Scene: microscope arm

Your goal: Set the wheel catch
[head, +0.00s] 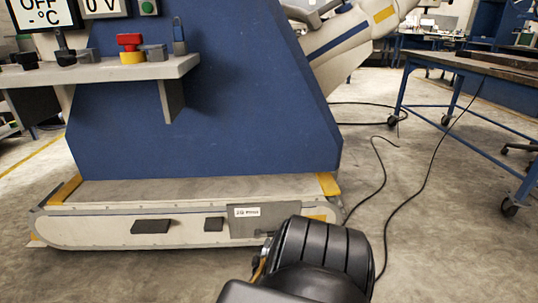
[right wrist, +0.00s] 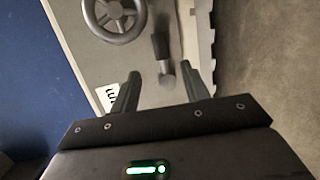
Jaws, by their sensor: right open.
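In the right wrist view, a small lever with a dark handle (right wrist: 161,42) and a round metal pivot (right wrist: 166,76) sits on a pale grey panel; I take it for the wheel catch. A dark spoked handwheel (right wrist: 115,14) is beside it to the left, cut by the top edge. My right gripper (right wrist: 160,84) is open, with its fingertips on either side of the lever's pivot in the picture. I cannot tell how far they are from it or whether they touch. In the head view my right arm's dark end hides this area. My left gripper is out of view.
A blue machine body (head: 210,110) stands on a low pale base (head: 130,215) with a labelled grey plate (head: 263,222). A shelf (head: 120,72) with a red knob (head: 129,40) is at upper left. Cables (head: 405,210) lie on open floor by a blue-legged workbench (head: 450,95).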

